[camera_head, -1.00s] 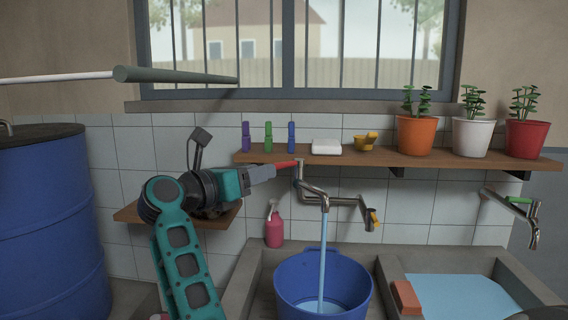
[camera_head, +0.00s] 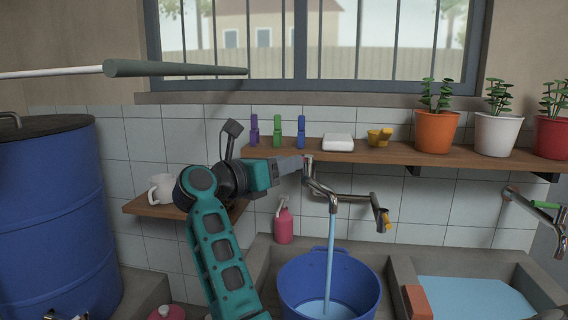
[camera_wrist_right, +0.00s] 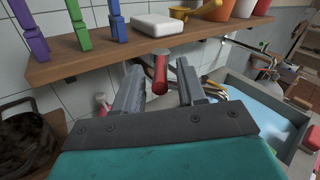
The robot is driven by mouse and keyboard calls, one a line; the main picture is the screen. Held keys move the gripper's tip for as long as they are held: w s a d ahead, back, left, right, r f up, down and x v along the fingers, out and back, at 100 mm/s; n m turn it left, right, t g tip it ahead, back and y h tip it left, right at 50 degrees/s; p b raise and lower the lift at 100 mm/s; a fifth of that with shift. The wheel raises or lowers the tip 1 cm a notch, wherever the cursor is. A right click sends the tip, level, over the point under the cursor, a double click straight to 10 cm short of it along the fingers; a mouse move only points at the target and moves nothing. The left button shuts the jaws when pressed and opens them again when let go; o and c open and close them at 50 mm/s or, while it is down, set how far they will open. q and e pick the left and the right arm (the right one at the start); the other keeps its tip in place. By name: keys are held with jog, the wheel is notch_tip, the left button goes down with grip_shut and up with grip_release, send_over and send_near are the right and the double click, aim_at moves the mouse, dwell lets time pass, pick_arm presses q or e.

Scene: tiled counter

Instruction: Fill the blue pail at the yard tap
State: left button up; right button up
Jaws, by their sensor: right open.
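The blue pail (camera_head: 329,287) stands in the left basin under the yard tap (camera_head: 322,192). A stream of water (camera_head: 331,250) runs from the spout into it, and water (camera_head: 322,307) shows inside, its exact level hard to judge. My right gripper (camera_head: 302,163) is at the tap's left end. In the wrist view its jaws (camera_wrist_right: 160,88) are open, with the tap's red lever (camera_wrist_right: 160,74) between them; contact cannot be told. In the head view the gripper hides the lever. My left gripper is not in view.
A shelf (camera_head: 400,155) above the tap holds pegs, a soap block (camera_head: 338,142), a yellow item and potted plants. A pink bottle (camera_head: 284,226) stands behind the pail. A blue barrel (camera_head: 50,220) fills the left.

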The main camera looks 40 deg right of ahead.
jog(key=shift+c, duration=0.2)
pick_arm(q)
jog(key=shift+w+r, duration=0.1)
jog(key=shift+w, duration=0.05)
pick_arm(e)
grip_shut()
dwell(0.4)
